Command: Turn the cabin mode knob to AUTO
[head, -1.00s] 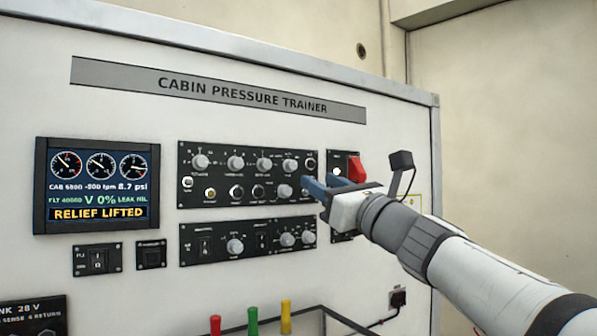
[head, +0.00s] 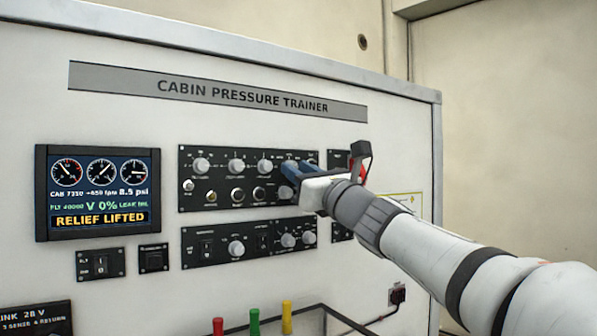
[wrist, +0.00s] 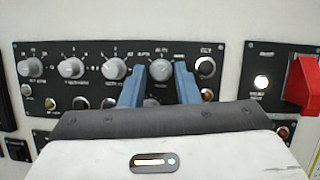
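The fourth knob of the top row, a grey round knob (wrist: 160,70) with a pale pointer mark, shows between my fingers in the wrist view. Its lettering is too small to read surely, so I cannot confirm that it is the cabin mode knob. My gripper (wrist: 159,80) is open, with one blue finger on each side of that knob. I cannot tell whether the fingers touch it. In the head view my gripper (head: 287,170) is at the right end of the upper black panel (head: 220,190) and hides this knob.
Three similar knobs stand to the left in the same row, the nearest being a grey knob (wrist: 114,68). A red guarded switch (wrist: 303,82) is to the right. The display (head: 98,193) reads RELIEF LIFTED. Coloured handles (head: 254,320) stand below.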

